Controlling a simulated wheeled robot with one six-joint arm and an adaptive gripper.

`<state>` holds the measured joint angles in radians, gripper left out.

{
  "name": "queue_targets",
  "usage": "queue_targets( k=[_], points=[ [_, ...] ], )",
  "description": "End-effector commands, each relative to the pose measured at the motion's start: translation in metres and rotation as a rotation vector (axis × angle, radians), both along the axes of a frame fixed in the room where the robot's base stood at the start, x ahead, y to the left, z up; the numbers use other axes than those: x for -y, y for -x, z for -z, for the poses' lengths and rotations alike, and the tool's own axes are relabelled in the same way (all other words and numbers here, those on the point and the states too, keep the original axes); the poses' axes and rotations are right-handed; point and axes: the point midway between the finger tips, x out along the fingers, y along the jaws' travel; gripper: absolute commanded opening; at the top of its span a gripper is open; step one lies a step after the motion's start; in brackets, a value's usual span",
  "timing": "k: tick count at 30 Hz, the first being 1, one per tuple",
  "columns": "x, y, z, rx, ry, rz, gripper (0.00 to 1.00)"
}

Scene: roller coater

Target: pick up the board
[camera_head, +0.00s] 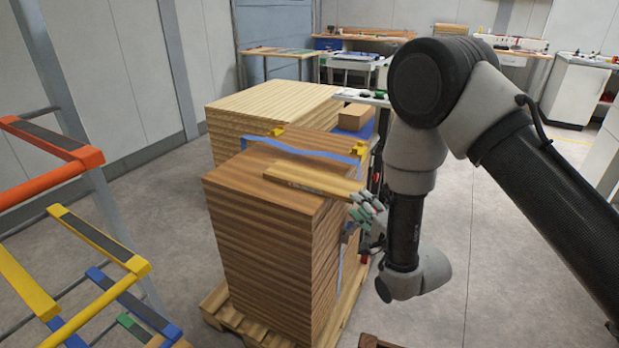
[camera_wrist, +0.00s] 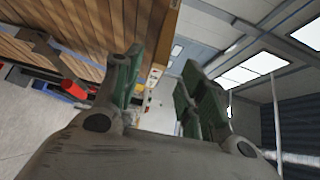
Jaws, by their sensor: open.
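The board (camera_head: 313,180) is a light wooden plank lying flat on top of the near stack, its right end at the stack's right edge. My gripper (camera_head: 368,212) is beside that end, close to the stack's right side. In the wrist view its two green-padded fingers (camera_wrist: 162,62) are apart, with a clear gap between them. A wooden edge (camera_wrist: 163,38) shows beyond the fingertips; I cannot tell if it is the board's. No board is seen gripped. Whether a finger touches wood is not clear.
The near stack of wooden panels (camera_head: 262,245) stands on a pallet (camera_head: 217,302). A blue strap (camera_head: 300,152) and yellow corner pieces (camera_head: 356,149) lie behind the board. Another stack (camera_head: 270,100) stands behind. A coloured rack (camera_head: 75,235) is at left. Floor at right is clear.

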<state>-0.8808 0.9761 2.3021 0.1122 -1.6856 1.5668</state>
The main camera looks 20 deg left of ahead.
Motion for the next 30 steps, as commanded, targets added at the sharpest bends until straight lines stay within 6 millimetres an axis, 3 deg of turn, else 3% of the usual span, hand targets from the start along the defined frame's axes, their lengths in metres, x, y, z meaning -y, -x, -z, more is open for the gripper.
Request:
queue_targets(
  k=[4, 18, 26, 27, 30],
  points=[
    [-0.009, -0.001, 0.003, 0.002, -0.031, -0.009, 0.41],
    [-0.058, -0.043, 0.003, 0.002, -0.030, -0.008, 0.41],
    [-0.061, -0.047, 0.004, 0.002, -0.028, -0.008, 0.41],
    [-0.061, -0.047, 0.004, 0.002, -0.028, -0.008, 0.39],
    [-0.061, -0.047, 0.004, 0.002, -0.028, -0.008, 0.21]
  ],
)
